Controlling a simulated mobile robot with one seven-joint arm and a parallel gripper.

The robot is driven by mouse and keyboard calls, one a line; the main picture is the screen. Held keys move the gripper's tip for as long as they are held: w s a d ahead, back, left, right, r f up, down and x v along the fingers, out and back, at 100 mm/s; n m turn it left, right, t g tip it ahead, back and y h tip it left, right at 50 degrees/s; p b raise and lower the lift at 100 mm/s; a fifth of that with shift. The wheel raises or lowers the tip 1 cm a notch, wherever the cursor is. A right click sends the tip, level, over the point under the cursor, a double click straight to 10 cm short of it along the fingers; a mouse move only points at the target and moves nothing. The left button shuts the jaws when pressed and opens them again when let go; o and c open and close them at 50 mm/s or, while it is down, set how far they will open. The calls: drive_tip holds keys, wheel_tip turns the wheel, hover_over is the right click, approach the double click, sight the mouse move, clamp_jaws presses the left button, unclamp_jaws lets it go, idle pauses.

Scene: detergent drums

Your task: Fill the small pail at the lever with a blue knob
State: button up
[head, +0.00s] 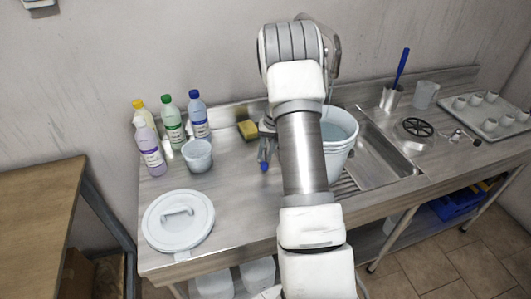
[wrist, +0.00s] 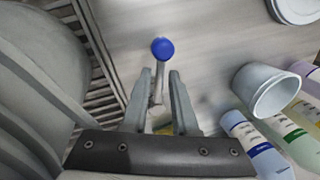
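The blue knob (head: 264,167) shows just below my gripper (head: 267,147) in the head view, left of the large bucket. In the wrist view the blue knob (wrist: 162,49) lies just beyond the tips of my gripper (wrist: 160,78). Its thin lever (wrist: 158,82) runs back between the two parted fingers; contact cannot be told. The small grey-white pail (head: 197,155) stands on the counter to the left, apart from the lever. It also shows at the right in the wrist view (wrist: 268,92). My arm hides part of the counter.
The large bucket (head: 337,158) holds bluish liquid and stands right of the knob, close to my gripper. Several bottles (head: 172,122) stand behind the pail. A yellow sponge (head: 247,130) lies near the wall. A round lid (head: 178,222) lies at front left. The sink (head: 385,165) is at right.

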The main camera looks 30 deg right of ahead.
clamp_jaws()
idle(1.4)
